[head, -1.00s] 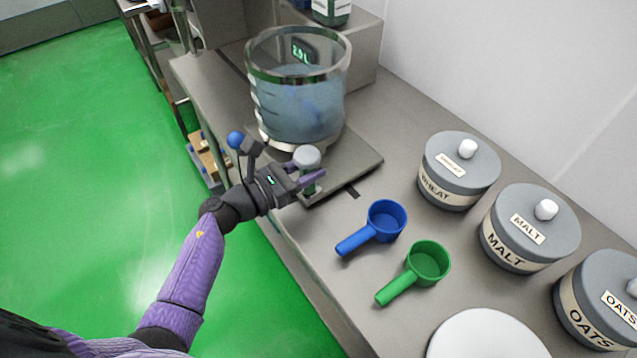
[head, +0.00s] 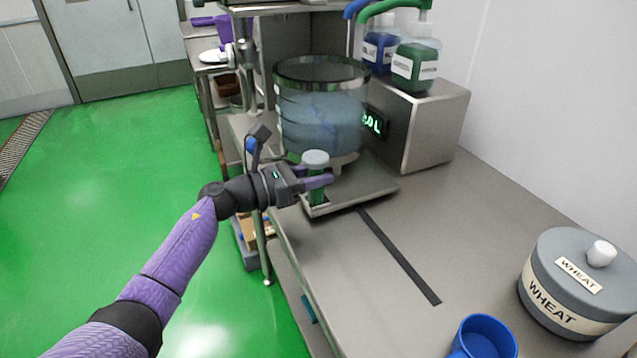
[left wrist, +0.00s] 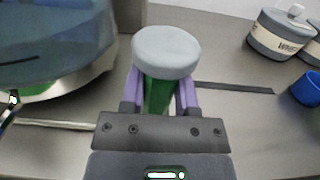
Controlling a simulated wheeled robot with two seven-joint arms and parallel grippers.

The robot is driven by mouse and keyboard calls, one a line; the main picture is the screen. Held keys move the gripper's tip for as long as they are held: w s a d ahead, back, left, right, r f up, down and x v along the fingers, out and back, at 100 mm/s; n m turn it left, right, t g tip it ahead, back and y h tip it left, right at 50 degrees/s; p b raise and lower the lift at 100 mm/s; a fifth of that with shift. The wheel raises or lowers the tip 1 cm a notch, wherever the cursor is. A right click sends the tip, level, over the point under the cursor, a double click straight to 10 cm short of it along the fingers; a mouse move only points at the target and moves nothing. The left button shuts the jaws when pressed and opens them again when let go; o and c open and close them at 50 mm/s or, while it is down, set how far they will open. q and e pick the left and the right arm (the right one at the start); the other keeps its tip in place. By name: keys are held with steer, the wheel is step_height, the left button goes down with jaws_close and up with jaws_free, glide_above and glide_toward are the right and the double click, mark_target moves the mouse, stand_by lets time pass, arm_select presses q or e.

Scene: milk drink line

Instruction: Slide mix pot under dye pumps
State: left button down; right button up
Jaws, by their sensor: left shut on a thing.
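The mix pot (head: 322,118) is a large clear vessel with bluish liquid. It stands upright on a flat grey tray (head: 368,193) on the counter. A green post with a grey knob (head: 315,160) rises at the tray's near left edge. My left gripper (head: 322,184) is shut around this handle, just below the knob; the handle also fills the middle of the left wrist view (left wrist: 167,55). The dye pumps are a blue bottle (head: 379,52) and a green bottle (head: 415,66) on a steel box, right of and behind the pot. My right gripper is out of view.
The steel box (head: 440,125) has a green display reading about 2.0 L. A dark strip (head: 400,255) runs along the bare counter from the tray. A steel shelf frame is behind the pot.

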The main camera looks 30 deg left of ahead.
arm_select(q)
steer(key=shift+c, duration=1.8)
jaws_free()
steer(key=p+v, duration=0.1)
steer(key=v, duration=0.8)
steer(key=shift+s+a, duration=0.3)
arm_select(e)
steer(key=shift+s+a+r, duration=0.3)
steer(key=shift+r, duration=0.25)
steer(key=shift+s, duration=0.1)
